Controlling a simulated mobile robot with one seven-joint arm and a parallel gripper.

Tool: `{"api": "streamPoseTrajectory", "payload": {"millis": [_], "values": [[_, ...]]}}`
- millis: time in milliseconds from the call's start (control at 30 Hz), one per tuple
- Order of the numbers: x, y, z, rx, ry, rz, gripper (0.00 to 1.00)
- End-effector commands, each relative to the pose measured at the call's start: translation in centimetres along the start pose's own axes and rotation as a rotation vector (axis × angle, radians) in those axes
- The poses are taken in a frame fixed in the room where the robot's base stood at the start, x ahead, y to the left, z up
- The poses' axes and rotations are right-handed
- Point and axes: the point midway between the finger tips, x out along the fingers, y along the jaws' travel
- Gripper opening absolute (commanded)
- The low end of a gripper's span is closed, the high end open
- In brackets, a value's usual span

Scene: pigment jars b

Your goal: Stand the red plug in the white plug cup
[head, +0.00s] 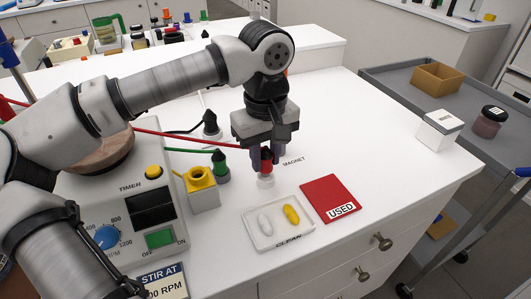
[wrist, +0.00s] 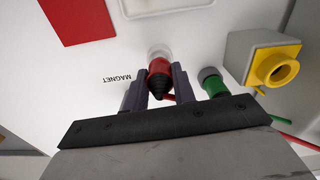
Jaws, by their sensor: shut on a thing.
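My gripper (head: 267,155) points down over the white bench and is shut on the red plug (head: 267,166). The plug is upright between the two dark fingers, its red cable running off to the left. The white plug cup (head: 266,181) is directly below the plug. In the wrist view the red plug (wrist: 159,72) lines up with the white cup (wrist: 159,51) and overlaps it. I cannot tell how far the plug's lower end sits inside the cup. The fingers hide part of the plug.
A green plug (head: 219,158) and a black plug (head: 210,118) stand in cups nearby. A yellow-topped socket block (head: 202,193) is beside the stirrer (head: 130,235). A white tray (head: 259,238) with two stir bars and a red mat (head: 322,190) lie in front.

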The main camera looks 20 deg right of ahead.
Motion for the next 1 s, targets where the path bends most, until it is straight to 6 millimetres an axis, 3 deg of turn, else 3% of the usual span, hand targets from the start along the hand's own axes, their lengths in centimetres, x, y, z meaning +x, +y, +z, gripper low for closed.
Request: {"api": "streamPoseTrajectory", "payload": {"millis": [700,733,900,1000], "values": [[1.9,0.0,0.0,0.0,0.0,0.0,0.0],[1.8,0.0,0.0,0.0,0.0,0.0,0.3],[1.7,0.0,0.0,0.0,0.0,0.0,0.51],[1.7,0.0,0.0,0.0,0.0,0.0,0.51]]}}
